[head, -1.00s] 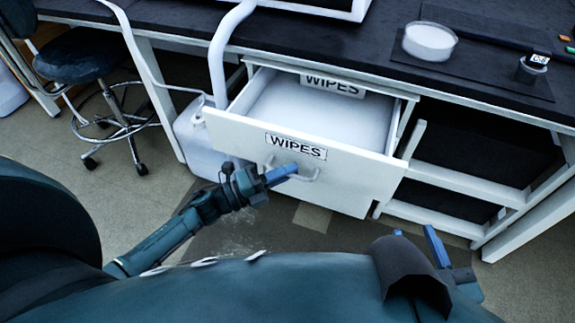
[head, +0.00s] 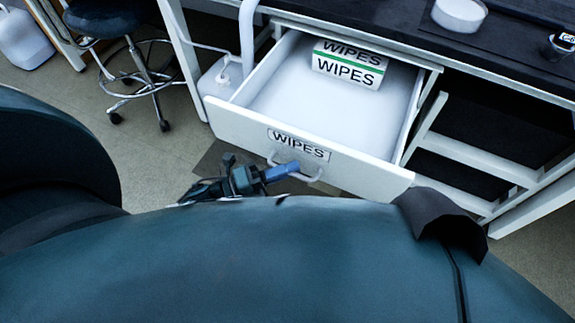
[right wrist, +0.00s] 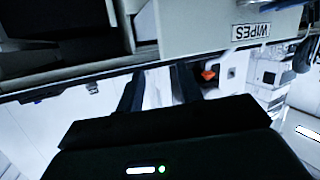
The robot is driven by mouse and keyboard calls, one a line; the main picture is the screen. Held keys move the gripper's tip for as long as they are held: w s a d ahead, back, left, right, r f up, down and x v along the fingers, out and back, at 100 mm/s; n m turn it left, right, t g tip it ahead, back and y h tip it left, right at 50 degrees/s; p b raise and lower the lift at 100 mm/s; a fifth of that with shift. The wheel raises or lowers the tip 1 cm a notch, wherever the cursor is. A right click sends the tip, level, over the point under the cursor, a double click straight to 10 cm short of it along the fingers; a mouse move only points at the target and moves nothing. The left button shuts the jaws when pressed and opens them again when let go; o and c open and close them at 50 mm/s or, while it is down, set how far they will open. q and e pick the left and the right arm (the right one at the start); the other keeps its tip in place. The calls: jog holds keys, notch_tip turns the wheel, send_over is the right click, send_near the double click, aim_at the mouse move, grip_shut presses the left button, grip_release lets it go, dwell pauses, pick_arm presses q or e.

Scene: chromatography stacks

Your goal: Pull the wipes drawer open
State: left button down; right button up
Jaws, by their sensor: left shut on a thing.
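The white wipes drawer (head: 365,168) stands well out from under the dark bench, its front labelled WIPES. A white and green wipes pack (head: 347,68) lies inside at the back. My left gripper (head: 283,172) is shut on the drawer's handle (head: 314,176), below the label. The right wrist view shows the drawer (right wrist: 190,25) upside down, with its label. My right gripper (right wrist: 158,88) shows there with its two dark fingers apart and nothing seen between them. It is hidden in the head view.
The dark bench top (head: 420,40) carries a round white dish (head: 460,14) and a small dark-based jar (head: 558,45). Open shelves (head: 480,160) are right of the drawer. A stool (head: 140,80) and a white jug (head: 220,82) stand at left. Bare floor lies left of the drawer.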

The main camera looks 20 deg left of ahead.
pick_arm(q)
jog(key=c, duration=1.5)
grip_release()
jog(key=shift+s, duration=0.1)
jog(key=v, duration=1.3)
